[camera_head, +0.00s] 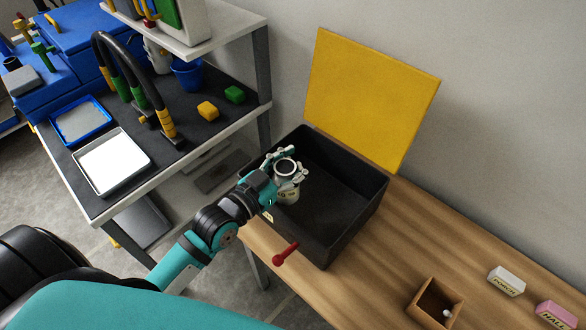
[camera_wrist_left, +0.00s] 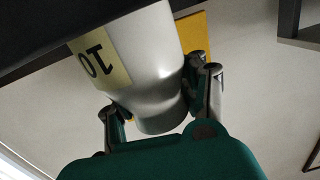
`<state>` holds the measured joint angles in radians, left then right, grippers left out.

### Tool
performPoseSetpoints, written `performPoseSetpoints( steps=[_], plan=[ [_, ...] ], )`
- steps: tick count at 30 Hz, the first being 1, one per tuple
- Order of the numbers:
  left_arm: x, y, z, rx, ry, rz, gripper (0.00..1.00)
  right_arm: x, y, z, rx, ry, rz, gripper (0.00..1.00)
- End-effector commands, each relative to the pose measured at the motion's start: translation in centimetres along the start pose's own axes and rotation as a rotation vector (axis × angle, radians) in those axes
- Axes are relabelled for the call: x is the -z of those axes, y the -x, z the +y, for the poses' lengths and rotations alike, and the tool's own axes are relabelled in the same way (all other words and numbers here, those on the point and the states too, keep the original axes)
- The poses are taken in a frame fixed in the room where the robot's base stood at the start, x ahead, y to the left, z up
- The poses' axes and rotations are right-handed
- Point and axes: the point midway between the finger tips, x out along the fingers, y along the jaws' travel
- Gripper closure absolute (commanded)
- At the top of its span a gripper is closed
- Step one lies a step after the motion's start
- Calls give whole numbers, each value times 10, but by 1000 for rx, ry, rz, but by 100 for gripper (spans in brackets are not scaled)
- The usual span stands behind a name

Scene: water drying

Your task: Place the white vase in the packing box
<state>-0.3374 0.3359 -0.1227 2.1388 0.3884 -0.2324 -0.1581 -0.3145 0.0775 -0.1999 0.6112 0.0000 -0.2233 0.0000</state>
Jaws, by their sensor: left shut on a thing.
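The white vase (camera_wrist_left: 153,75) carries a pale yellow label reading 10 and fills the middle of the left wrist view. In the head view the vase (camera_head: 287,190) is seen from above, with its dark round opening up. My left gripper (camera_head: 286,168) is shut on the vase near its top; its fingers also show in the left wrist view (camera_wrist_left: 160,95). The black packing box (camera_head: 357,217) stands on the wooden table with its yellow lid (camera_head: 371,98) raised. The vase is over or inside the box's left part; I cannot tell whether it touches the floor. My right gripper is not in view.
A red handle (camera_head: 286,253) sticks out at the box's front. A small wooden box (camera_head: 434,303), a white block (camera_head: 506,281) and a pink block (camera_head: 556,314) are at the right. A shelf (camera_head: 190,152) with trays and blocks stands at the left.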

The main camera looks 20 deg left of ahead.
Motion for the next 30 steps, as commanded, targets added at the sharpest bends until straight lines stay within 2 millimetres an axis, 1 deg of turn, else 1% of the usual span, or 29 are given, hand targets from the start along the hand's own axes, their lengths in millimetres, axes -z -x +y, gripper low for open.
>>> performPoseSetpoints(
  steps=[1, 3, 6, 8, 13, 22, 28, 29, 30],
  plan=[
    [-9, -1, 0, -1, 0, -2, 100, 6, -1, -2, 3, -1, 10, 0],
    [-17, -1, 1, -1, 0, -1, 100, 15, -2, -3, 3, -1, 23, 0],
    [-21, -1, 1, 0, 0, 1, 100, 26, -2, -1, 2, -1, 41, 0],
    [-21, -1, 1, 0, 0, 1, 100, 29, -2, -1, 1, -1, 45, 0],
    [-21, -1, 1, 0, 0, 1, 100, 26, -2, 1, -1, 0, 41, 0],
    [-30, -2, 1, 0, -1, 2, 100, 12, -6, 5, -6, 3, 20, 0],
    [-32, -2, 1, 0, -2, 2, 100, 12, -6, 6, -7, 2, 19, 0],
    [-33, -2, 1, 0, -1, 0, 69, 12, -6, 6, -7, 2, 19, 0],
    [-33, -2, 2, 0, -1, 0, 63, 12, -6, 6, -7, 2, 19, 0]
  ],
)
